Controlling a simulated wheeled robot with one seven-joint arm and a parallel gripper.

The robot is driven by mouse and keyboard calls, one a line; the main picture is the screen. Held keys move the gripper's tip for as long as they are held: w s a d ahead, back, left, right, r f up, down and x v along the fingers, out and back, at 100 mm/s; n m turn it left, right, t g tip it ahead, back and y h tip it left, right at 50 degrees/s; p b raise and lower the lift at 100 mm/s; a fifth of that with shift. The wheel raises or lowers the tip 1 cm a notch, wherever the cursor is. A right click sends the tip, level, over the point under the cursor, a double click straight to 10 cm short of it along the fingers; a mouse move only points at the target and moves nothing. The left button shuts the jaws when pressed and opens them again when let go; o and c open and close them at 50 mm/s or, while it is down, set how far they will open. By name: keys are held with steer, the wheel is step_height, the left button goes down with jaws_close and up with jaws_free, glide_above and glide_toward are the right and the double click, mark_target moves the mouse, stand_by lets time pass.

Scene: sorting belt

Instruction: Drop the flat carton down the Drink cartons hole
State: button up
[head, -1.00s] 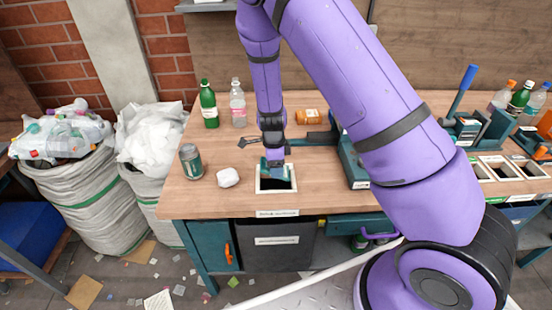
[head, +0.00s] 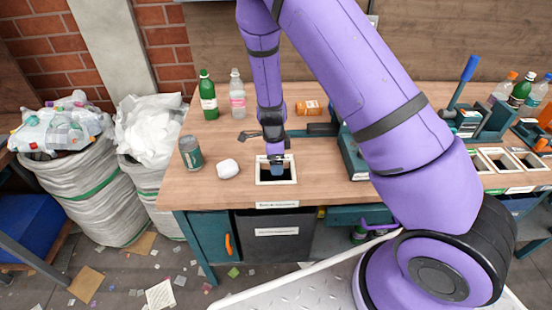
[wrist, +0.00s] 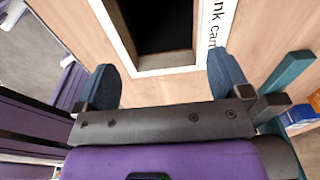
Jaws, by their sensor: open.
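My gripper (head: 276,169) is open over the Drink cartons hole (head: 292,181), a dark square opening with a pale frame in the worktop. In the wrist view the two blue fingers of my gripper (wrist: 166,82) stand wide apart with nothing between them. The hole (wrist: 125,47) lies just beyond them, dark inside, with part of its label (wrist: 215,25) showing. I see no flat carton on the bench or in the fingers; the inside of the hole is too dark to tell.
A can (head: 190,152) and a white crumpled lump (head: 228,168) stand left of the hole. A green bottle (head: 208,97) and a clear bottle (head: 238,96) are behind. An orange item (head: 308,108) lies at the back. A dark bin (head: 275,238) sits below the hole.

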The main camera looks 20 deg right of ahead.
step_height(320, 180, up, 11)
steer(key=shift+w+a+f, duration=0.15)
steer(key=shift+a, duration=0.15)
stand_by(0.7)
steer(key=s+d+r+n+t+y, duration=0.15)
steer(key=s+r+n, duration=0.35)
steer(key=r, duration=0.6)
steer(key=s+d+r+n+t+y, duration=0.15)
steer(key=s+r+n, duration=0.35)
steer(key=r, duration=0.6)
steer(key=s+d+r+n+t+h, duration=0.1)
steer(key=s+d+r+n, duration=0.1)
steer(key=s+r+n, duration=0.3)
steer(key=s+d+r+n+t+h, duration=0.1)
steer(key=s+r+n, duration=0.4)
steer(key=s, duration=0.9)
steer(key=shift+s+d+r+n+t, duration=0.2)
steer(key=shift+s+d+n+t, duration=0.1)
steer(key=shift+d+n, duration=0.45)
steer(key=shift+a, duration=0.1)
